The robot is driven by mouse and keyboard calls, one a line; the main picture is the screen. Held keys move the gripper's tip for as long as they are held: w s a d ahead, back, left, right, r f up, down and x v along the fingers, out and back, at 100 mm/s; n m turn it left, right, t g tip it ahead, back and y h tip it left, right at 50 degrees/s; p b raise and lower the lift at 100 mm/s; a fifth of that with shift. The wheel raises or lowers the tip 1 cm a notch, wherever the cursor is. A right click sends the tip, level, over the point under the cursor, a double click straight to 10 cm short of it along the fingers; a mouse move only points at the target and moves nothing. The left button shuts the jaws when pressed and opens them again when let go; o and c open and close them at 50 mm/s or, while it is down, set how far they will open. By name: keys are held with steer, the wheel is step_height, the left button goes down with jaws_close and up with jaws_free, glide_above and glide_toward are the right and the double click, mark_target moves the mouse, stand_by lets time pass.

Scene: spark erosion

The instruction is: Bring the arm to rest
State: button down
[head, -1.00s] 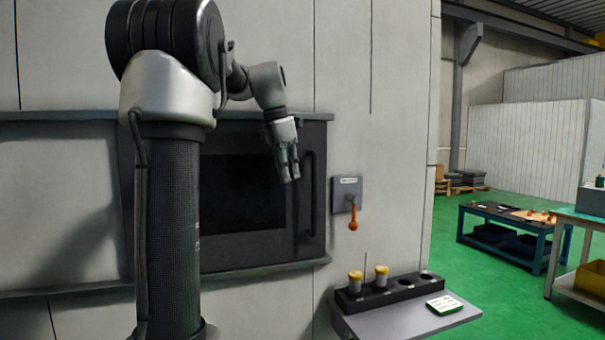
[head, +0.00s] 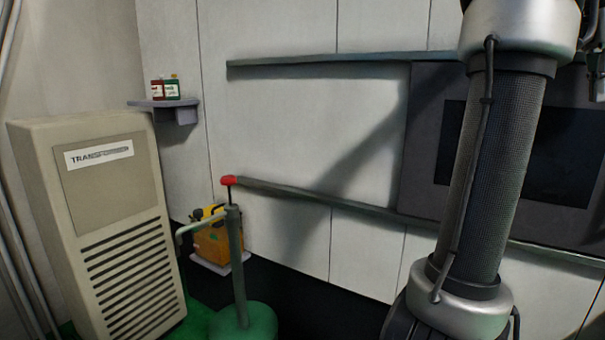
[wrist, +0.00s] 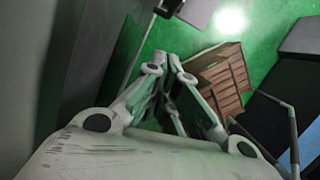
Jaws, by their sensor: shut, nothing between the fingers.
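My gripper (wrist: 172,105) shows in the wrist view with its fingers drawn together and nothing between them. It hangs in free air above a green floor (wrist: 185,37), beside a dark grey surface on the left of that view. In the head view my arm's column stands at the right, and the gripper itself is out of that picture.
In the head view a beige transformer cabinet (head: 112,220) stands at left. A post with a red knob (head: 228,181), an orange-yellow unit (head: 215,245) and a shelf (head: 172,108) with bottles are near it. A rail-framed door panel (head: 425,140) is behind my arm. The wrist view shows a wooden pallet (wrist: 225,80).

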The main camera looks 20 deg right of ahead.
steer(key=w+a+f+m+t, duration=0.2)
steer(key=w+a+f, duration=0.2)
steer(key=w+a, duration=0.45)
steer(key=w+a+f+m+t, duration=0.1)
steer(key=w+a+f, duration=0.3)
steer(key=w+a, duration=0.4)
steer(key=s+a+f+m+t+y, duration=0.1)
steer(key=a+f+m, duration=0.2)
steer(key=a+f, duration=0.5)
steer(key=s+a+f+m+t+y, duration=0.1)
steer(key=a+f+m+t, duration=0.1)
steer(key=a+f, duration=0.6)
steer(key=a+m, duration=0.1)
steer(key=a, duration=0.4)
steer(key=shift+a+f, duration=0.2)
steer(key=shift+a, duration=0.15)
steer(key=shift+s, duration=0.1)
